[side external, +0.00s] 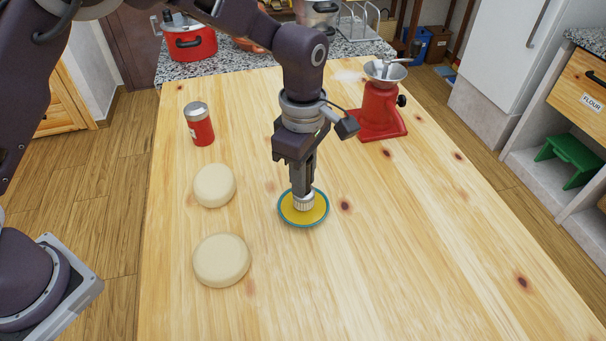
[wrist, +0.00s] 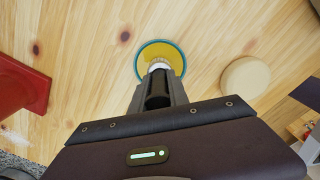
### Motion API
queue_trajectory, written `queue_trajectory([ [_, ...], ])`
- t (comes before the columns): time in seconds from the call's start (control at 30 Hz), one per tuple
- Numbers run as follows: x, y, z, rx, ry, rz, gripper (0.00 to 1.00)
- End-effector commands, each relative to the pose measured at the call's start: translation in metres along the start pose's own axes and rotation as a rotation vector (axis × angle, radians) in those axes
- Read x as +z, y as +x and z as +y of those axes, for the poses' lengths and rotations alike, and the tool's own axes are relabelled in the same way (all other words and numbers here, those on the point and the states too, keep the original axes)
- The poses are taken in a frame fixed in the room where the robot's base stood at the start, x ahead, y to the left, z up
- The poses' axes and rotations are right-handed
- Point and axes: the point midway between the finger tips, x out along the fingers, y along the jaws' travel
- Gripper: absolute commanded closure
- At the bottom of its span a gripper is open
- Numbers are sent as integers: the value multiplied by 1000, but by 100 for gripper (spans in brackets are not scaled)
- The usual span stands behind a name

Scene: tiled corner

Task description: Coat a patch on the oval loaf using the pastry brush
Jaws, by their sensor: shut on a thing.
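My gripper (side external: 301,192) points down over a round dish (side external: 288,216) with a blue-green rim and a yellow coating inside. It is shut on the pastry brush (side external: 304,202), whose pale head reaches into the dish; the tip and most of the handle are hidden. In the wrist view the brush head (wrist: 159,65) shows against the yellow. Two pale loaves lie left of the dish: a farther one (side external: 214,185) and a nearer, slightly wider one (side external: 221,260). I cannot tell surely which is the oval loaf. One loaf (wrist: 245,78) shows in the wrist view, apart from the dish.
A red can (side external: 199,125) stands behind the farther loaf. A red grinder (side external: 380,110) stands at the back right of the wooden table (side external: 420,270). A red pot (side external: 189,43) sits on the counter beyond. The table's front and right are clear.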

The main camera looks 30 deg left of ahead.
Motion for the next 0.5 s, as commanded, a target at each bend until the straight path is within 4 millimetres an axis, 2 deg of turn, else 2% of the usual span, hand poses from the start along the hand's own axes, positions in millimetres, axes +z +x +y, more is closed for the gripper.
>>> queue_trajectory([
  [0.5, 0, 6, 0, -1, 0, 0, 100],
])
